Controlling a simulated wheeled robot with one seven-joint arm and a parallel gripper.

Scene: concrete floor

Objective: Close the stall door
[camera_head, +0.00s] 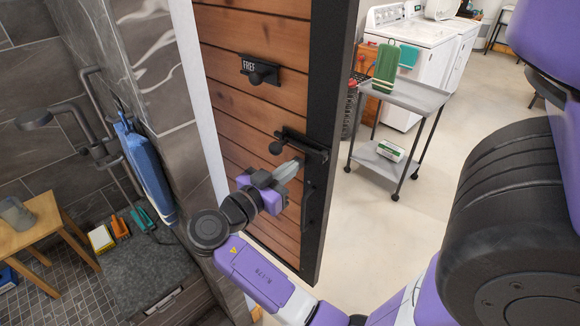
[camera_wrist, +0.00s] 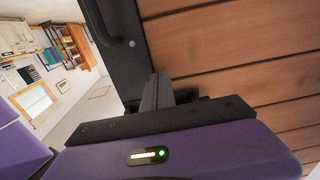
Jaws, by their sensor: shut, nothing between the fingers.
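The stall door (camera_head: 262,122) has brown wooden planks in a black frame and stands ajar in the head view, with its right edge free over the pale floor. It carries a "FREE" knob lock (camera_head: 260,72), a black latch (camera_head: 300,146) and a vertical black handle (camera_head: 307,205). My gripper (camera_head: 294,168) is shut and empty, with its fingertips at the door face just below the latch. I cannot tell whether they touch it. In the wrist view the shut fingers (camera_wrist: 157,92) point at the door's black frame (camera_wrist: 125,45) and the planks (camera_wrist: 235,50).
A grey wheeled cart (camera_head: 402,98) stands right of the door, with white machines (camera_head: 420,50) behind it. Left is a tiled stall with a grey wall (camera_head: 150,70), a blue hanging item (camera_head: 147,168) and a wooden stool (camera_head: 42,228). The floor (camera_head: 400,230) between door and cart is clear.

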